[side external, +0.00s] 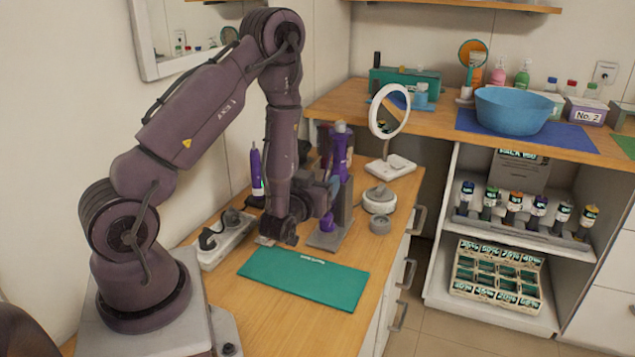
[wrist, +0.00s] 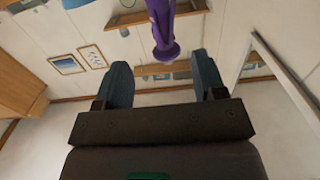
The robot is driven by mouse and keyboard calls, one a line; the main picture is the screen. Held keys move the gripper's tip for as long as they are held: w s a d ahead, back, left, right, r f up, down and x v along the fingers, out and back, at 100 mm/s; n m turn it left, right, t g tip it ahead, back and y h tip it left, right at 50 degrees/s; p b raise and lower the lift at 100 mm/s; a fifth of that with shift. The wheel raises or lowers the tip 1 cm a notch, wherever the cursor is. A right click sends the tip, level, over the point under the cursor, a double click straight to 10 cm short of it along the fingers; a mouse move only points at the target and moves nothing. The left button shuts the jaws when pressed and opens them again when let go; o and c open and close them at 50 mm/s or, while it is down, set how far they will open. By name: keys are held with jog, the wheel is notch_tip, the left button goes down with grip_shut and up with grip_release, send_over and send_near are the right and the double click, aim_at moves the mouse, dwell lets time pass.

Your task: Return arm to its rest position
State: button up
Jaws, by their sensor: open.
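My arm stands at the left of the wooden counter, bent up and over, with its forearm hanging down. My gripper (side external: 331,187) is low over the counter, close to a purple tool (side external: 340,150) on a grey stand (side external: 343,218). In the wrist view my gripper (wrist: 160,72) has its two dark teal fingers well apart. The purple tool (wrist: 163,28) shows beyond the fingertips, with its flared end toward the gap; nothing is gripped. In the side view the arm partly hides the tool and stand, so the exact clearance cannot be told.
A green mat (side external: 305,277) lies in front of the arm. A white power strip (side external: 226,242) and a slim purple bottle (side external: 256,172) are near the wall. A round mirror (side external: 376,113) and small grey pots (side external: 380,200) stand right of the stand. A wall mirror (side external: 180,40) hangs behind.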

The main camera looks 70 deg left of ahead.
jog(key=d+f+g+h, duration=0.35)
jog(key=f+h, duration=0.25)
jog(key=f, duration=0.2)
jog(key=s+d+r+m+g+h, duration=0.1)
jog(key=d+r+m+g+h, duration=0.25)
jog(key=d, duration=0.25)
jog(key=s+d+r+m+h, duration=0.1)
jog(key=s+d+r, duration=0.4)
jog(key=r, duration=0.6)
jog(key=s+d+r+m+h, duration=0.2)
jog(key=s+d+r+m, duration=0.2)
jog(key=s+r, duration=0.4)
notch_tip(320, 180, up, 4)
jog(key=shift+d+f, duration=0.1)
jog(key=shift+d, duration=0.3)
jog(key=shift+m, duration=0.25)
